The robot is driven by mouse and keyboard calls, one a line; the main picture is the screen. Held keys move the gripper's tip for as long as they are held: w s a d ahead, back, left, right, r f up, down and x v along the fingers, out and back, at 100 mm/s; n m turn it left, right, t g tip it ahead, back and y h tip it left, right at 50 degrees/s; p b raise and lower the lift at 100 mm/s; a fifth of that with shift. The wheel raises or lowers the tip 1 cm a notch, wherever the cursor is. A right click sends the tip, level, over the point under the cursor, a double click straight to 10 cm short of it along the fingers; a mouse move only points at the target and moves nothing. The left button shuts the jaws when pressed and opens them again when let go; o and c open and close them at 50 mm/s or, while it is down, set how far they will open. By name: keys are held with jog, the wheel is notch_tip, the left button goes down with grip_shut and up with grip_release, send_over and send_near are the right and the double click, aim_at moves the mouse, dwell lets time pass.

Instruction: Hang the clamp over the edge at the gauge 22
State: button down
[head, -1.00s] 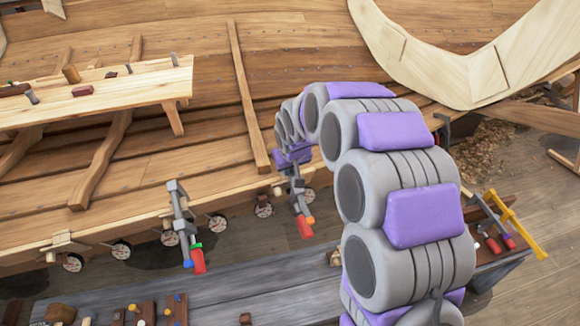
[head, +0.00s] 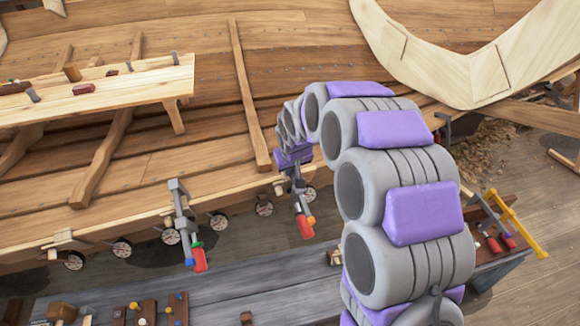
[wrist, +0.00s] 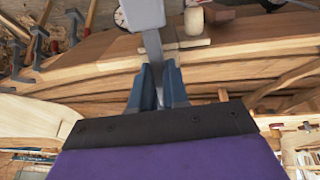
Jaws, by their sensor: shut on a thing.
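My gripper (wrist: 158,88) is shut on the grey bar of a clamp (wrist: 146,14). In the head view the clamp (head: 298,191) hangs from my gripper (head: 292,166) at the hull's plank edge (head: 233,184), its red handle pointing down. I cannot tell whether its jaw bears on the edge. Round white gauges line the edge. One gauge (head: 308,194) is just beside the held clamp and another gauge (head: 264,208) is to its left. A gauge (wrist: 121,18) also shows beside the clamp in the wrist view. Their numbers are too small to read.
Another clamp (head: 185,225) hangs on the edge to the left. A grey workbench (head: 230,275) with tools stands in front of the hull. More clamps (head: 492,235) lie at its right end, near a yellow tool (head: 515,225). A plank shelf (head: 130,85) juts above the hull planking.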

jog(key=c, duration=1.1)
grip_release()
jog(key=shift+s, duration=0.1)
jog(key=shift+o, duration=0.2)
jog(key=p+v, duration=0.2)
jog(key=v, duration=1.5)
jog(key=shift+s, duration=0.15)
jog(key=s+d+f+m+g, duration=0.1)
jog(key=s+d, duration=0.4)
jog(key=s, duration=0.7)
jog(key=s+d+f+m+g+b, duration=0.1)
jog(key=s+d, duration=0.4)
jog(key=s, duration=0.6)
jog(key=s+d+f+m+g+h+b, duration=0.1)
jog(key=s+d, duration=0.4)
jog(key=s, duration=0.7)
jog(key=shift+s+f+m+g, duration=0.5)
jog(key=shift+m+g, duration=0.3)
jog(key=shift+g, duration=0.4)
